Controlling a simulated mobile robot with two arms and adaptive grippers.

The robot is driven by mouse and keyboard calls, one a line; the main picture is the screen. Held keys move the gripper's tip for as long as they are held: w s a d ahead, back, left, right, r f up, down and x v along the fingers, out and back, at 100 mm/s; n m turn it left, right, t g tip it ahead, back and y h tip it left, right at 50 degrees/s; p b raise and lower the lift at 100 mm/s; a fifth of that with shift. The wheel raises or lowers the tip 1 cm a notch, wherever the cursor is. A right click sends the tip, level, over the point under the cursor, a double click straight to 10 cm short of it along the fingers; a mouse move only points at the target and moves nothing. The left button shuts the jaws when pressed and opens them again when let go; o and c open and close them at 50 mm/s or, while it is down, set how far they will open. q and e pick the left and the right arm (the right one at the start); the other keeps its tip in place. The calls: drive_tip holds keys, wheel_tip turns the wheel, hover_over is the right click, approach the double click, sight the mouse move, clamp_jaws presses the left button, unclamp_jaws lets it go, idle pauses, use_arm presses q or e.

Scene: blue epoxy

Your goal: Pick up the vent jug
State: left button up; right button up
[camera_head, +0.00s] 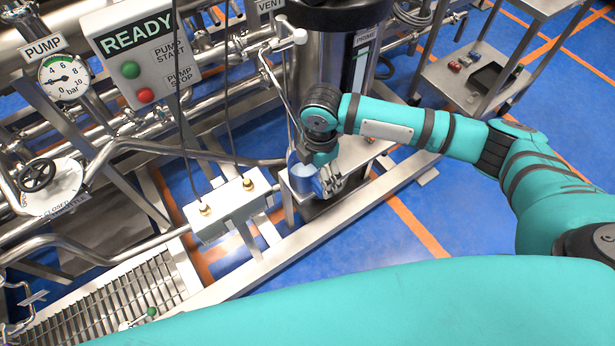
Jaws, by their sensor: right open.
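The vent jug (301,176), a bluish see-through vessel, stands on a small steel shelf (350,157) below the tall steel cylinder. My right gripper (331,184) points down at the jug's right side and hides part of it. Its fingers are open and very close to the jug. I cannot tell whether they touch it or have the handle between them. My left gripper is not in view.
A pump control box (140,50) reading READY, a gauge (64,80) and pipes fill the left. A pale box with brass fittings (226,207) is left of the jug. A steel cart (470,75) stands at upper right. Blue floor is open at right.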

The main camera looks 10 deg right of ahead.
sight(317, 183)
drive_tip(key=f, duration=0.9)
drive_tip(key=shift+w+d, duration=0.1)
drive_tip(key=shift+w, duration=0.15)
drive_tip(key=shift+c, duration=0.2)
clamp_jaws()
